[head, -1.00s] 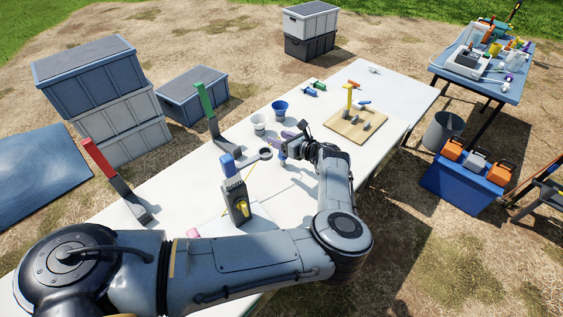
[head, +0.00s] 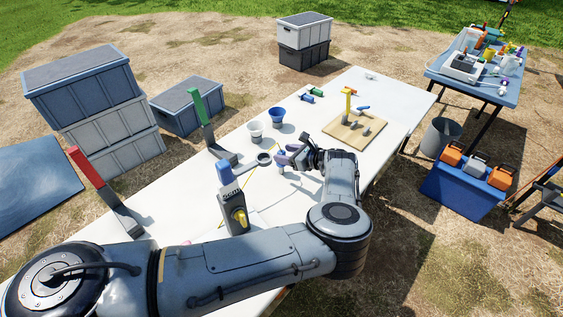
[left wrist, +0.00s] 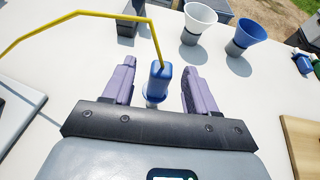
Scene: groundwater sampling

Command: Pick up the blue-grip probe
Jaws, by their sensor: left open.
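The blue-grip probe (left wrist: 158,78) stands upright on the white table in the left wrist view, with a yellow cable from its top. Its blue grip is between the two purple fingers of my open left gripper (left wrist: 160,88), with gaps on both sides. In the head view the probe (head: 281,156) shows in small part beside my left gripper (head: 287,156). The lower part of the probe is partly hidden behind the gripper body. My right gripper is not in view.
A white cup (head: 255,129) and a blue cup (head: 276,115) stand just beyond the probe. A wooden board (head: 343,136) with a yellow post lies to the right. Green-topped (head: 196,106) and red-topped (head: 87,168) uprights stand along the far left edge.

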